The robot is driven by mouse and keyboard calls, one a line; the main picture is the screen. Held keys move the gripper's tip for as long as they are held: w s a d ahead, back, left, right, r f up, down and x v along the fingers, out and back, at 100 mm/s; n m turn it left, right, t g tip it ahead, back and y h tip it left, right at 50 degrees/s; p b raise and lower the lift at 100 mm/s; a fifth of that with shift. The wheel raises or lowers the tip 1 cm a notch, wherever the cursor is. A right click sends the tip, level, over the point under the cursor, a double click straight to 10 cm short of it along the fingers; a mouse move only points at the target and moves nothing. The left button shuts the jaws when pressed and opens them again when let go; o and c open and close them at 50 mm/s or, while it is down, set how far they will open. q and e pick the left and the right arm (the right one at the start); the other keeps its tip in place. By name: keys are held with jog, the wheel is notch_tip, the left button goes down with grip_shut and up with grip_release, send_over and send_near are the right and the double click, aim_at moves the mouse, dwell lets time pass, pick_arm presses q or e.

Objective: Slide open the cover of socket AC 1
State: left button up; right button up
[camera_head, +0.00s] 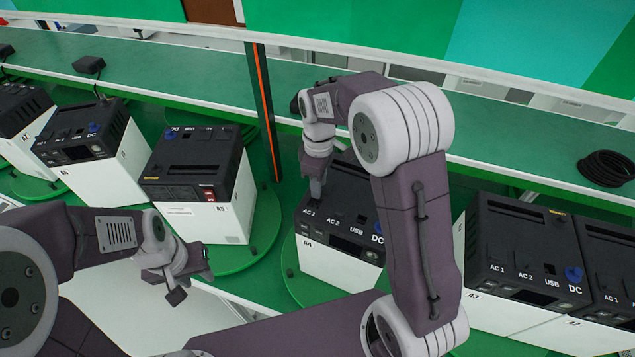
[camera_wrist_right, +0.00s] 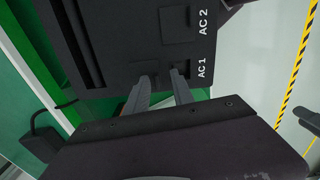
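The unit marked A4 (camera_head: 340,258) has a white body and a black top with AC 1, AC 2, USB and DC labels. My right gripper (camera_head: 316,190) points down at its top beside the AC 1 label. In the right wrist view the two fingers of this gripper (camera_wrist_right: 162,76) are apart, with tips at or just above the black panel (camera_wrist_right: 125,40) next to the AC 1 label. The AC 2 cover (camera_wrist_right: 175,24) looks flat and closed. My left gripper (camera_head: 188,275) is open and empty, away from the units.
Similar units stand on green turntables: A5 (camera_head: 205,222) to the left, A3 (camera_head: 490,305) to the right. A green shelf (camera_head: 200,75) with a dark post (camera_head: 264,110) runs behind. A coiled black cable (camera_head: 606,168) lies on the shelf at right.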

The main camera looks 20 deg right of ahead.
jog(key=shift+r, duration=0.3)
notch_tip(320, 180, up, 8)
jog(key=b, duration=0.2)
jog(key=shift+r, duration=0.25)
jog(key=shift+s+d, duration=0.1)
